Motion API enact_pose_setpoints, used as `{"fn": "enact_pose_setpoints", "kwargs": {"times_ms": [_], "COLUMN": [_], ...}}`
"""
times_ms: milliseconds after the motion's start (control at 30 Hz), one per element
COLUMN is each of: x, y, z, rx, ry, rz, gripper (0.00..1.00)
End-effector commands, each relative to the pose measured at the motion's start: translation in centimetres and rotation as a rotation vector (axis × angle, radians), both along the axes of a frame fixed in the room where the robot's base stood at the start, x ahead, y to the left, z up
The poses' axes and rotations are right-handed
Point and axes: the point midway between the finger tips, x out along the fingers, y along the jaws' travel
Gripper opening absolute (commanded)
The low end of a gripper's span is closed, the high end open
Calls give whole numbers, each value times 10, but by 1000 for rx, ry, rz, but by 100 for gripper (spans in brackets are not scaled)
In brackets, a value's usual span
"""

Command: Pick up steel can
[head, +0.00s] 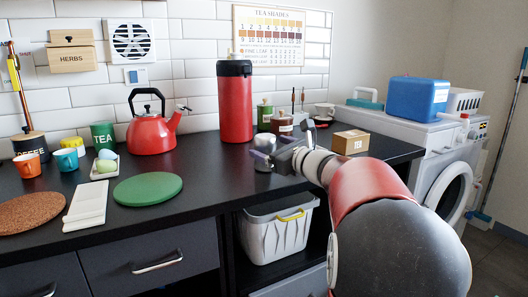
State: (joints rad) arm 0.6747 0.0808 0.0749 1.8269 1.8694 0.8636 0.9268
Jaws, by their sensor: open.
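A small silvery rounded object (264,142), which looks like the steel can, stands on the dark counter (225,185) right by my gripper. My gripper (268,154) is low over the counter, its jaws apart and pointing left and away. The jaws partly cover the silvery object. I cannot tell whether they touch it or how far it lies between them.
A tall red flask (235,105) stands just behind my gripper. A green canister (265,113) and a red-brown jar (283,126) are close behind. A cardboard box (351,142) is to the right. A red kettle (152,133) and green disc (147,189) are left. Counter between is clear.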

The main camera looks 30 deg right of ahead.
Motion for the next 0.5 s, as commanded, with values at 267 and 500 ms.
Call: {"fn": "enact_pose_setpoints", "kwargs": {"times_ms": [267, 500], "x": [26, 26], "y": [6, 6], "z": [0, 0], "rx": [0, -1], "ry": [1, 1], "rz": [1, 1], "gripper": [83, 75]}}
